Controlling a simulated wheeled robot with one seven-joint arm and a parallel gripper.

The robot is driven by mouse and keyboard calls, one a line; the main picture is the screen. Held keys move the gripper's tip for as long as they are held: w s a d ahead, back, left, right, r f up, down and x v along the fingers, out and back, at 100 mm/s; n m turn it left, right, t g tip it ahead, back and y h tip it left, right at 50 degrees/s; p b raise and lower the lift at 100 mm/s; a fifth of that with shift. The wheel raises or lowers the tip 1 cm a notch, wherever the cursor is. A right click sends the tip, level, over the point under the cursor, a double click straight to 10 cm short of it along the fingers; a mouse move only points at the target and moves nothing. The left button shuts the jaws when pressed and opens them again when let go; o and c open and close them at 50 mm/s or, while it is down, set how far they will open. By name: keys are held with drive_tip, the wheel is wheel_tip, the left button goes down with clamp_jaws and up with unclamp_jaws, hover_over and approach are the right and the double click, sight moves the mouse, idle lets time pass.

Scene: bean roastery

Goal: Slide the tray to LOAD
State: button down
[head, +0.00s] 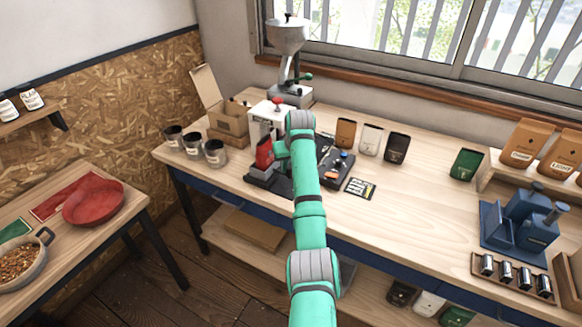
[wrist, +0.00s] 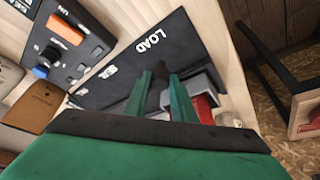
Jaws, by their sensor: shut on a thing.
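A dark base plate (wrist: 180,45) with the white word LOAD (wrist: 150,41) fills the middle of the wrist view. My gripper (wrist: 160,78) has its two green fingers shut on a dark upright handle (wrist: 157,97), which I take to be the tray's. A grey part (wrist: 208,82), perhaps the tray, lies just right of the fingers, with a red pouch (wrist: 203,108) by it. In the head view the red pouch (head: 264,153) stands at the white press (head: 262,114), left of my arm. My arm hides most of the gripper there, and the tray cannot be made out clearly.
A control box (wrist: 60,45) with orange and blue buttons lies beside the plate. Several dark cups (head: 193,143) stand left of the press, and a cardboard box (head: 228,121) behind them. Pouches (head: 371,139) stand at right.

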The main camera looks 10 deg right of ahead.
drive_tip(key=shift+a, duration=0.3)
drive_tip(key=c, duration=1.5)
unclamp_jaws()
drive_tip(key=shift+s+r, duration=0.1)
drive_tip(key=shift+s, duration=0.05)
drive_tip(key=shift+d, duration=0.1)
drive_tip(key=shift+r, duration=0.4)
drive_tip(key=shift+v, duration=5)
